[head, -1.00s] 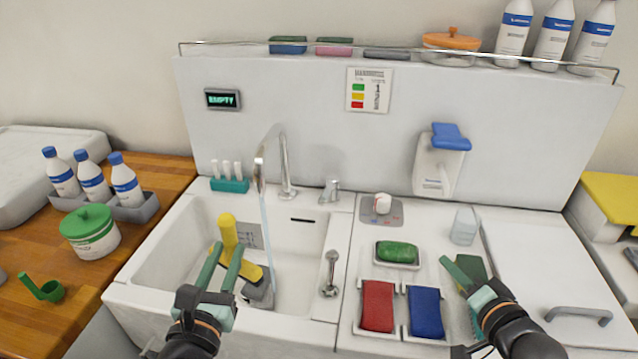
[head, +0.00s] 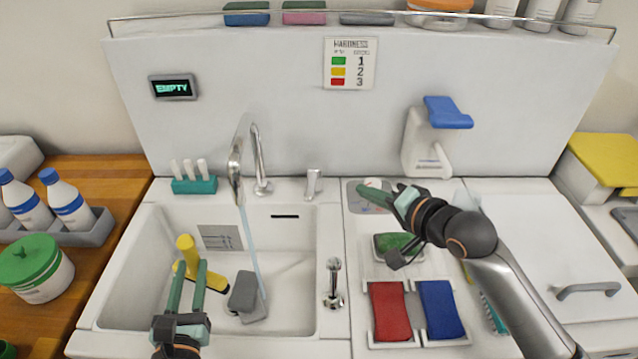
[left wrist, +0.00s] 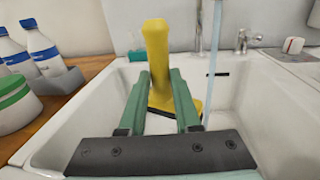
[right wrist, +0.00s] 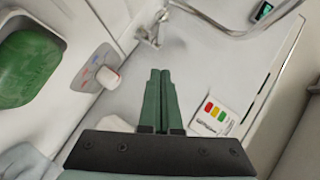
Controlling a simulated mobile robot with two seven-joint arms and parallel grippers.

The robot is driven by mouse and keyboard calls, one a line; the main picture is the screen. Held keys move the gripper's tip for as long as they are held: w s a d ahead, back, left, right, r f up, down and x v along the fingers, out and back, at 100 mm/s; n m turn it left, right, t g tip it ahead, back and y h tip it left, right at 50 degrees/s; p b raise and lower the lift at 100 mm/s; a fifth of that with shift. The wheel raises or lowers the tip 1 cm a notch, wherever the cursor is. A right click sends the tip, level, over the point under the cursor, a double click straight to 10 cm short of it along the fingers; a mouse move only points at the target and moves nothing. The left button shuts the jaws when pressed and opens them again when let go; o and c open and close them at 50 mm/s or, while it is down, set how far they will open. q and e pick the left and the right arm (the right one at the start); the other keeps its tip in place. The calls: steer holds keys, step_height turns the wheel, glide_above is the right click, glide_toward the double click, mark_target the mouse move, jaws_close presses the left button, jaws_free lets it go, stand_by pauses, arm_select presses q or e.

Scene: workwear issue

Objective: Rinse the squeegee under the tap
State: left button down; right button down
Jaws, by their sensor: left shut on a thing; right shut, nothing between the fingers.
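The yellow squeegee (head: 187,247) is inside the white sink (head: 140,268), its handle upward. My left gripper (head: 190,268) is shut on the squeegee; the yellow handle stands between its fingers in the left wrist view (left wrist: 156,55). The squeegee's lower end is partly hidden by the fingers. Water (head: 250,240) runs from the tap (head: 236,165) in a thin stream to the right of the squeegee, apart from it. My right gripper (head: 398,195) is shut and empty, close to the white knob with red and blue marks (right wrist: 106,78).
A green soap (head: 395,245), a red sponge (head: 389,310) and a blue sponge (head: 440,308) sit right of the sink. Bottles and a green-lidded tub (head: 37,268) stand left. A wall display (head: 174,87) reads EMPTY.

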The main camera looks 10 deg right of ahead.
arm_select(q)
steer(key=shift+r, duration=0.25)
arm_select(e)
glide_toward(315, 183)
steer(key=w+d, duration=0.1)
steer(key=w, duration=0.3)
arm_select(q)
steer(key=shift+r+p, duration=0.2)
steer(key=shift+p, duration=0.15)
arm_select(e)
steer(key=a, duration=0.1)
steer(key=a+f, duration=0.1)
steer(key=shift+w+a+f, duration=0.3)
steer(key=shift+w, duration=0.05)
steer(key=shift+w+a+f, duration=0.15)
steer(key=shift+a+f, duration=0.1)
steer(key=shift+a, duration=0.1)
arm_select(q)
steer(key=shift+f, duration=0.1)
arm_select(e)
steer(key=shift+w, duration=0.1)
